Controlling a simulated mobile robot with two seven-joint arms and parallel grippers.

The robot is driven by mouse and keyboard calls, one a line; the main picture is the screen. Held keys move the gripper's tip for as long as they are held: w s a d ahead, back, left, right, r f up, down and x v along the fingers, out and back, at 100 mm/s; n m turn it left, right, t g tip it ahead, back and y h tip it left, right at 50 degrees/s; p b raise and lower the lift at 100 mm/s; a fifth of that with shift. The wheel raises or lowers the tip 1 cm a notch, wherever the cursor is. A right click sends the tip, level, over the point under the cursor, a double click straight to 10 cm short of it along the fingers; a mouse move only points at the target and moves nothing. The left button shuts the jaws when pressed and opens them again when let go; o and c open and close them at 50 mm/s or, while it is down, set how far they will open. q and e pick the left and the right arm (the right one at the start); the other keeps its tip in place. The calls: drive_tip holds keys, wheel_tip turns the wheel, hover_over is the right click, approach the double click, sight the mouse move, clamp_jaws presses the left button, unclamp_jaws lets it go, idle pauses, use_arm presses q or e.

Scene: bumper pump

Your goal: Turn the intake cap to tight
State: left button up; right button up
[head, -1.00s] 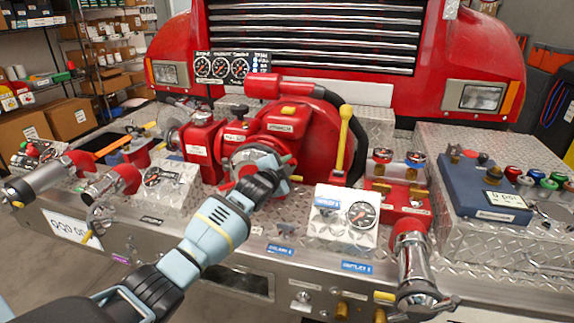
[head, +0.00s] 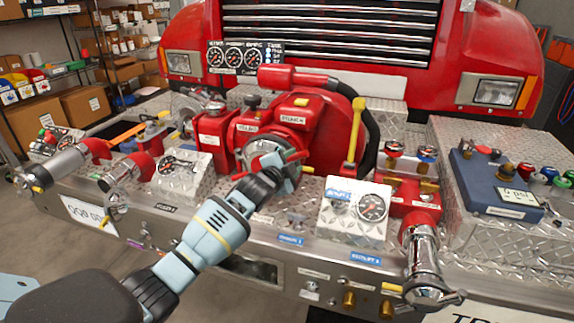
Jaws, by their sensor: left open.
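The intake cap (head: 262,158) is a round silver cap with red handles, on the front of the red pump (head: 318,130) at the middle of the bumper. My left gripper (head: 288,178) is open at the cap's front and lower right, with its fingers close to the red handles. It hides part of the cap. I cannot tell whether the fingers touch it. My right gripper is out of view.
A yellow lever (head: 355,130) stands right of the pump. A gauge box (head: 353,212) is at the lower right of the cap. A chrome outlet (head: 422,265) sticks out at the right. Another gauge box (head: 183,175) is at the left.

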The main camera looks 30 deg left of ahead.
use_arm(q)
drive_tip(key=shift+s+r, duration=0.15)
drive_tip(key=shift+s, duration=0.85)
drive_tip(key=shift+s+d, duration=0.1)
drive_tip(key=shift+s, duration=0.5)
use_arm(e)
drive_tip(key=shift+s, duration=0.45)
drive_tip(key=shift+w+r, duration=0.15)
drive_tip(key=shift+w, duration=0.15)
